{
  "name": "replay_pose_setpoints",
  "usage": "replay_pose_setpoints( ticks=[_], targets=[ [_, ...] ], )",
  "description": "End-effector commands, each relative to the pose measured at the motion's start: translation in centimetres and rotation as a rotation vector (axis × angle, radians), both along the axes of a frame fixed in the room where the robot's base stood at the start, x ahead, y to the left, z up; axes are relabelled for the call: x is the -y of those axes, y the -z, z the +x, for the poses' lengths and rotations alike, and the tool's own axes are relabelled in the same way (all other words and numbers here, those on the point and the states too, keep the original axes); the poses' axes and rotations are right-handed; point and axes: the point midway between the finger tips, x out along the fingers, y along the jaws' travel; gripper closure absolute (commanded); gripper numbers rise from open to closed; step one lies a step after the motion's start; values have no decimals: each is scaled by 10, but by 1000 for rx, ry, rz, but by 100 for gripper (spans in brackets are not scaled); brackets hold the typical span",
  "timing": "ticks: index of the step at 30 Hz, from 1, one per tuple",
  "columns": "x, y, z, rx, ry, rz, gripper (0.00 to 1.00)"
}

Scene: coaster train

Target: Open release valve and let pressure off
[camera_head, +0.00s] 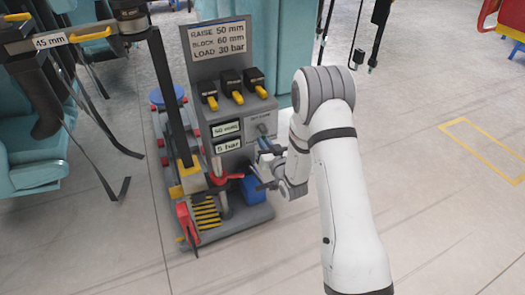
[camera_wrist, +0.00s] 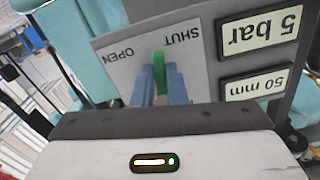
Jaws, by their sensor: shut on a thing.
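The release valve's green lever (camera_wrist: 158,60) shows in the wrist view on a grey panel (camera_wrist: 115,82), between the printed words OPEN and SHUT, which appear upside down. My gripper (camera_wrist: 160,88) has its two blue fingers shut on this lever; the fingers hide its lower part. The lever's tip lies nearer SHUT than OPEN in the picture, but its exact setting is hard to tell. In the head view my gripper (camera_head: 266,148) reaches the right side of the grey control unit (camera_head: 204,42), and the lever is hidden there.
The unit's displays read 50 mm (camera_wrist: 255,86) and 5 bar (camera_wrist: 262,30). Its sign says raise 50 mm, block 60 mm, load 30 bar. Several yellow-tipped levers (camera_head: 235,97) sit above. A black post (camera_head: 172,100) and red handle (camera_head: 225,178) stand left.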

Motion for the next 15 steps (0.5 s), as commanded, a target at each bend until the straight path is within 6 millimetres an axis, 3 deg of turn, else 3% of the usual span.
replay_pose_setpoints(
  ticks=[15],
  targets=[
    [17,5,8,209,4,-445,100]
  ],
)
